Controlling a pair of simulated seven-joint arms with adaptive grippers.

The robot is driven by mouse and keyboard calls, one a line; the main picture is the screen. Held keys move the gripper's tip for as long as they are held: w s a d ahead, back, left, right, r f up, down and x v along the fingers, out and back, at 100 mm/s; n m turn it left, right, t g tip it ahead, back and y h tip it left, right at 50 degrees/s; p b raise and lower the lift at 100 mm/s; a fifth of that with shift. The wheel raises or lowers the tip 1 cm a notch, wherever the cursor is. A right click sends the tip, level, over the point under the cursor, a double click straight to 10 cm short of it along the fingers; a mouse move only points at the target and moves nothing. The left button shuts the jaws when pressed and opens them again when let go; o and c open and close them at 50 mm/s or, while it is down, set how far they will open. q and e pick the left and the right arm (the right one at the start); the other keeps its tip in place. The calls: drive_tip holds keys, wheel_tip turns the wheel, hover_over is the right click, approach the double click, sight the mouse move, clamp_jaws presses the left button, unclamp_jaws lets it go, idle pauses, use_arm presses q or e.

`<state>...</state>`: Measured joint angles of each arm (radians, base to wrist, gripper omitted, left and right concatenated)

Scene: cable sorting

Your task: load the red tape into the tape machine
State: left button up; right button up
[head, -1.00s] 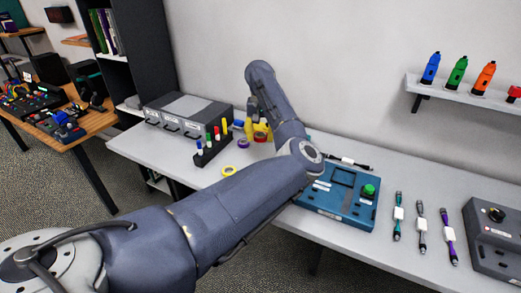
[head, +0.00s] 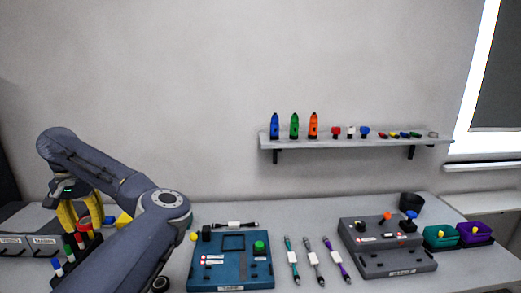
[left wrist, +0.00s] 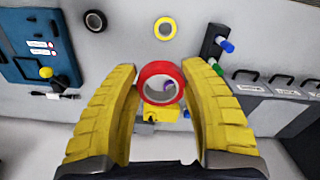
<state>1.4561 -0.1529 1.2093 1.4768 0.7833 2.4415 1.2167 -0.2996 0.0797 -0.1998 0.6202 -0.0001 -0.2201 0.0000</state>
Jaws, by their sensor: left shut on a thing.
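The red tape (left wrist: 160,69) is a ring between the two yellow fingers of my left gripper in the left wrist view. My left gripper (head: 75,220) is shut on it, above the left part of the table in the head view. The tape shows there as a small red patch (head: 85,225), partly covered by a finger. A blue device (head: 232,276) with a green button (head: 259,247) and a yellow knob (head: 193,237) stands right of my left arm. No label readably names the tape machine, but this blue device may be it. My right gripper is out of view.
A yellow ring (left wrist: 165,19) and a black ring (left wrist: 95,21) lie on the table. A marker rack (left wrist: 211,45) and grey drawers (left wrist: 270,90) stand close by. Several cables, including a teal one (head: 291,255), lie between the blue device and a grey control box (head: 390,262).

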use_arm(q)
drive_tip(key=s+a+r+n, duration=0.1)
drive_tip(key=s+a+r, duration=0.1)
drive_tip(key=s+r, duration=0.5)
drive_tip(key=s+a+r, duration=0.2)
drive_tip(key=s+r, duration=0.1)
drive_tip(key=s, duration=0.8)
drive_tip(key=s+d+r+n, duration=0.1)
drive_tip(key=s+d+r, duration=0.2)
drive_tip(key=s, duration=0.5)
drive_tip(key=s+d+r+n, duration=0.2)
drive_tip(key=s+d+r, duration=0.1)
drive_tip(key=s, duration=0.5)
drive_tip(key=shift+n, duration=0.3)
